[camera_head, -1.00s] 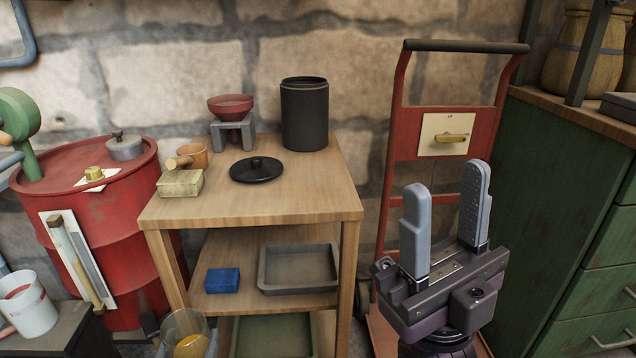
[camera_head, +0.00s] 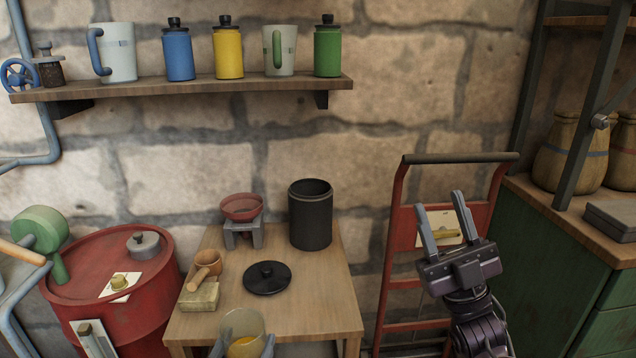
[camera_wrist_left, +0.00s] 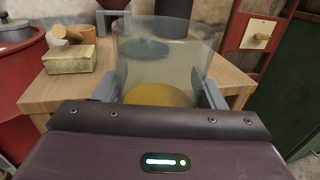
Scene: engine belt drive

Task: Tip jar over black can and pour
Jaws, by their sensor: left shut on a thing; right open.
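The black can (camera_head: 311,218) stands upright and open on the wooden table, toward its back right. Its black lid (camera_head: 267,278) lies flat on the table in front of it. The glass jar (camera_head: 243,328) is at the table's front edge in the head view, with yellow-orange contents at its bottom. My left gripper (camera_head: 243,349) is shut on the jar, with a finger on each side. In the left wrist view the jar (camera_wrist_left: 168,60) looks upright, and the can (camera_wrist_left: 174,8) is beyond it. My right gripper (camera_head: 440,220) is open and empty, right of the table before the red hand truck.
A wooden scoop (camera_head: 207,266), a pale block (camera_head: 199,297) and a red bowl on a grey stand (camera_head: 242,209) occupy the table's left side. A red drum (camera_head: 112,262) stands left. A shelf (camera_head: 200,88) with mugs and canisters hangs above. The table's right front is clear.

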